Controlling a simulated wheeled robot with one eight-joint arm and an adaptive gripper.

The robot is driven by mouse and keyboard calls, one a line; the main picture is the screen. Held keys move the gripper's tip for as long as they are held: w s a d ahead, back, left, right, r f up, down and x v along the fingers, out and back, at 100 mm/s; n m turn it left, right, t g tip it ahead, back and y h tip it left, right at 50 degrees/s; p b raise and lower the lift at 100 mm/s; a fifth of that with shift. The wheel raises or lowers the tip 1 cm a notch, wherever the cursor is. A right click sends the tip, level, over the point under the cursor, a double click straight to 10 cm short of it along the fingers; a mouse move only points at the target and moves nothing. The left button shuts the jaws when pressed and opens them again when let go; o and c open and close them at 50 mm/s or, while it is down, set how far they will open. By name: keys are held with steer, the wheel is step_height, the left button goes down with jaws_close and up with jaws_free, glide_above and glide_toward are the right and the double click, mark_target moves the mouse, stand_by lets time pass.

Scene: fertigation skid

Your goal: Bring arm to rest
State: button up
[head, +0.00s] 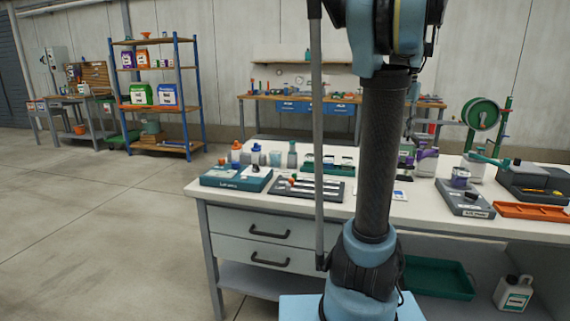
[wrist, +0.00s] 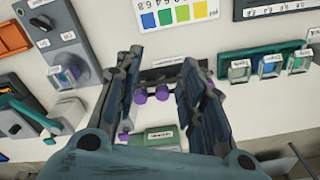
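My arm (head: 380,160) stands upright in the middle of the head view, in front of the white bench, and leaves the top of the picture. My gripper is outside the head view. In the wrist view my gripper (wrist: 160,68) points over the bench top, its two dark fingers spread apart. Nothing is held between them. Two purple knob-like parts (wrist: 151,94) and a dark labelled strip show in the gap, seemingly beyond the fingers. A green labelled block (wrist: 161,135) lies nearer, partly hidden by the gripper body.
The white bench (head: 240,200) carries a teal tray (head: 222,180), bottles, a grey device (head: 465,211) and an orange tray (head: 530,211). In the wrist view a colour chart (wrist: 178,15) and a green rack of small jars (wrist: 236,62) lie beyond the fingers. The floor at left is clear.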

steer(key=s+a+f+n+t, duration=0.1)
steer(key=s+a+f+n, duration=0.3)
steer(key=s+a+f, duration=0.7)
steer(key=s+a+f+n, duration=0.4)
steer(key=s+a+f, duration=0.7)
steer(key=f, duration=0.5)
steer(key=shift+s+a+f+t, duration=0.2)
steer(key=shift+s+a+t, duration=0.2)
steer(key=shift+s, duration=0.7)
